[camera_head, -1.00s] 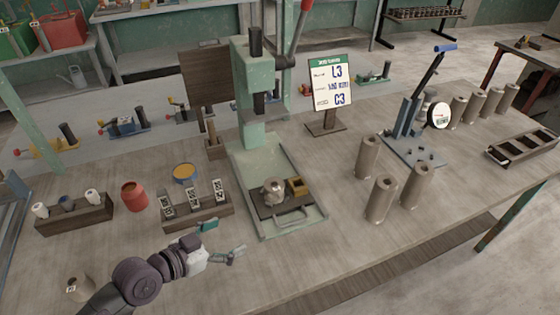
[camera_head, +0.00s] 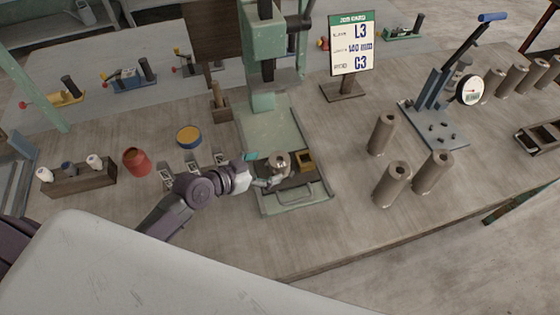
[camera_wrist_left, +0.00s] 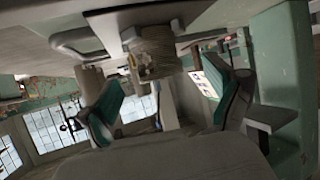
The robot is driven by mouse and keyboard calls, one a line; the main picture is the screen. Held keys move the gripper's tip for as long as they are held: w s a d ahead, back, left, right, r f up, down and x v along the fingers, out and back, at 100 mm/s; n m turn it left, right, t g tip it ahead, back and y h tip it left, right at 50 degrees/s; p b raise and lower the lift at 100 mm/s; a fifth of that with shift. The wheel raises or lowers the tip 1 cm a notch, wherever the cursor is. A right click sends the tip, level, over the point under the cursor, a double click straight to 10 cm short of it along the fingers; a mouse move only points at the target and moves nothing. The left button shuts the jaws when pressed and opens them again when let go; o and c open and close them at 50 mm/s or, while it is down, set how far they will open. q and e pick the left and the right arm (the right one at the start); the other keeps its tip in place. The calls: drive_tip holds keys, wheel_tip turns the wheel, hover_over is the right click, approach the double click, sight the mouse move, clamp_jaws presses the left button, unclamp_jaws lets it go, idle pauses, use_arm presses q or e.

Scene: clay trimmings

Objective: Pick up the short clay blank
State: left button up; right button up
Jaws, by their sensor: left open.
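A short, squat grey-brown piece (camera_head: 279,164), which looks like the short clay blank, stands on the dark tray of the green press (camera_head: 277,203). My left gripper (camera_head: 263,171) is open at the left side of this piece, with its fingertips close to it. In the left wrist view the ribbed side of the piece (camera_wrist_left: 152,47) shows beyond and between the two spread teal-padded fingers (camera_wrist_left: 166,78). I cannot tell whether either finger touches it. My right gripper is not in view.
A small yellow-brown block (camera_head: 305,160) sits on the tray right beside the piece. The press column (camera_head: 262,55) rises behind. Three tall clay cylinders (camera_head: 392,184) stand to the right. A sign (camera_head: 351,45) reads L3, 140 mm, C3. The front right tabletop is clear.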

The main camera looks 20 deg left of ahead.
sight(279, 162)
use_arm(q)
drive_tip(key=shift+w+d+f, duration=0.1)
drive_tip(key=shift+w+d, duration=0.2)
drive_tip(key=shift+w, duration=0.05)
drive_tip(key=p+x, duration=0.1)
drive_tip(key=x, duration=0.3)
drive_tip(key=shift+w+d+f+p, duration=0.15)
drive_tip(key=shift+d+f+p, duration=0.05)
drive_tip(key=shift+f+p, duration=0.2)
drive_tip(key=shift+r, duration=0.1)
drive_tip(key=shift+c, duration=0.9)
drive_tip(key=c, duration=1.1)
drive_tip(key=shift+c, duration=0.9)
